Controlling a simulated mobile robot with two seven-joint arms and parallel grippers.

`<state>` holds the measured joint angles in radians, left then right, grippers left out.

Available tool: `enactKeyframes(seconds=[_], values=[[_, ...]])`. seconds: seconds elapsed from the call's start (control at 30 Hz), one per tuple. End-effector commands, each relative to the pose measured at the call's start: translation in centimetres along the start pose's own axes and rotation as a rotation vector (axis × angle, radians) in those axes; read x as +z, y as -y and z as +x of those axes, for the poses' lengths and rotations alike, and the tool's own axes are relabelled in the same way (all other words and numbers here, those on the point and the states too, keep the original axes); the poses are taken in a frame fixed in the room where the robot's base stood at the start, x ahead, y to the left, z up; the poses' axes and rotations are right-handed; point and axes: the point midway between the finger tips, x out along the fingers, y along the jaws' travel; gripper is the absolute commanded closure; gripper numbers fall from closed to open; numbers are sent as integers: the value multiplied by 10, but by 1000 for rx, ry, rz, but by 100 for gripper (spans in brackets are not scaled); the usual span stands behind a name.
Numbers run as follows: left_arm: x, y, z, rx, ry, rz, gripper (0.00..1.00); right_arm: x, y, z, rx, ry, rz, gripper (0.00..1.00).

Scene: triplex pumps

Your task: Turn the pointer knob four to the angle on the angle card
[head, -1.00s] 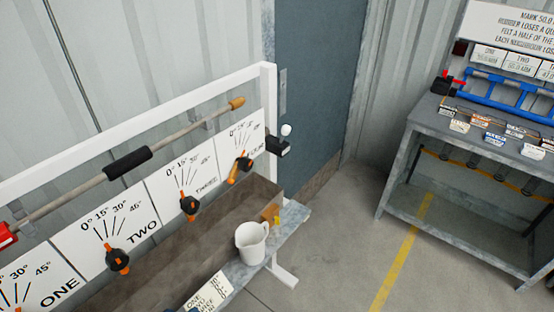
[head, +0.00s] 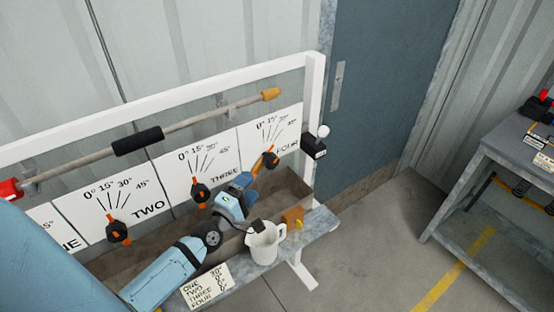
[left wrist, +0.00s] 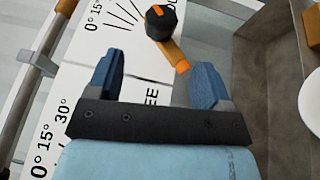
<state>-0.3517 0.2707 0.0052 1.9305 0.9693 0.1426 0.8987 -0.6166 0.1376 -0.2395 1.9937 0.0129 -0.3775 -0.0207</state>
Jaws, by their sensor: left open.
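Knob four (head: 270,159) is a black knob with an orange mark and an orange-tan lever reaching down-left, on the FOUR dial panel at the rack's right end. In the left wrist view, the knob (left wrist: 162,23) is at the top, its lever slanting down-right. My left gripper (head: 246,182) is open, just below and left of knob four. My right gripper is out of view.
Knobs three (head: 200,191) and two (head: 118,231) sit left on the panel. A white jug (head: 264,243) stands close under my left arm. A wooden trough wall (head: 291,187) and a white post (head: 313,100) lie to the right.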

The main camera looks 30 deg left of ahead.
Motion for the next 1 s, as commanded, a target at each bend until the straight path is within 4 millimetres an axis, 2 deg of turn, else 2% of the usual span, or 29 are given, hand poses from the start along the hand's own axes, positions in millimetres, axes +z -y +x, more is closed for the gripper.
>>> enactKeyframes(seconds=[0.03, 0.2, 0.4, 0.5, 0.67, 0.93, 0.97, 1.0], values=[[0, -4, 13, 4, -1, 0, 27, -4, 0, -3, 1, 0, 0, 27], [0, -4, 50, 2, 1, 1, 27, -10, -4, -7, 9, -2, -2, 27], [0, -3, 86, 1, 1, 3, 27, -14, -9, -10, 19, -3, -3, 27], [0, -1, 98, 1, 1, 3, 27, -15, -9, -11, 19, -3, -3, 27], [1, 0, 108, 0, 2, 3, 27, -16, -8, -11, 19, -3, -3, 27], [1, 0, 109, -1, 2, 3, 27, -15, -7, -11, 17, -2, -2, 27], [1, 0, 109, -1, 2, 3, 29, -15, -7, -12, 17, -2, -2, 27], [1, 0, 109, -1, 2, 3, 38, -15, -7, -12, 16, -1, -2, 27]])
